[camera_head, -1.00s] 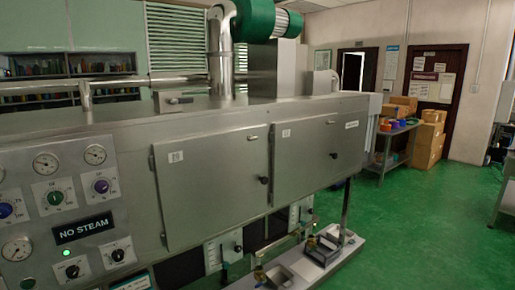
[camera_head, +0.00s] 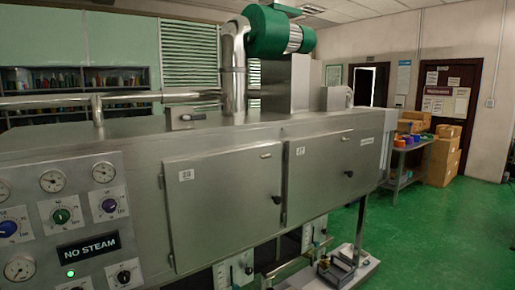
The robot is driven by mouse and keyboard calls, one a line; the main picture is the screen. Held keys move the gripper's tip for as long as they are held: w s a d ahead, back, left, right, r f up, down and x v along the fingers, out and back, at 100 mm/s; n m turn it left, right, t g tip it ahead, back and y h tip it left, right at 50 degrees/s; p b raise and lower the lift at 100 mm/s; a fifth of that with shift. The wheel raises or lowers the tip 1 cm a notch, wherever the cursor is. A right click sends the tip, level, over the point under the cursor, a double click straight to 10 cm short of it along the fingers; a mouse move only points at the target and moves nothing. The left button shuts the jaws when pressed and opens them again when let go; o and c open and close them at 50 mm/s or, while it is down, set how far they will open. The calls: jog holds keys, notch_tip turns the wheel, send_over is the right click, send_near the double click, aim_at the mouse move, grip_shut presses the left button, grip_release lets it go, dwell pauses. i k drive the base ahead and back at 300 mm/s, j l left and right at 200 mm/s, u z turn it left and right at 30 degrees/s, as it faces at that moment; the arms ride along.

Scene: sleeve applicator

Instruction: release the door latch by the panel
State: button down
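The machine's front has two grey metal doors, both looking shut. The left door (camera_head: 222,205) is beside the control panel (camera_head: 65,215) and has a black latch knob (camera_head: 277,200) near its right edge. The right door (camera_head: 318,180) has a similar black latch knob (camera_head: 349,173) near its right edge. The panel carries gauges, coloured dials and a black "NO STEAM" sign (camera_head: 88,246), with a lit green lamp (camera_head: 70,273) below it. My gripper is not in view.
Below the doors are white gauge plates and a low metal shelf (camera_head: 365,268) with small fittings. Green floor (camera_head: 440,230) is open to the right. A side table (camera_head: 400,165) and cardboard boxes (camera_head: 441,160) stand at the back right.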

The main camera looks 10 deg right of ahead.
aim_at(263, 156)
jog(key=i+u, duration=0.15)
jog(key=i, duration=0.8)
jog(key=i+l+u, duration=0.15)
jog(key=i, duration=0.8)
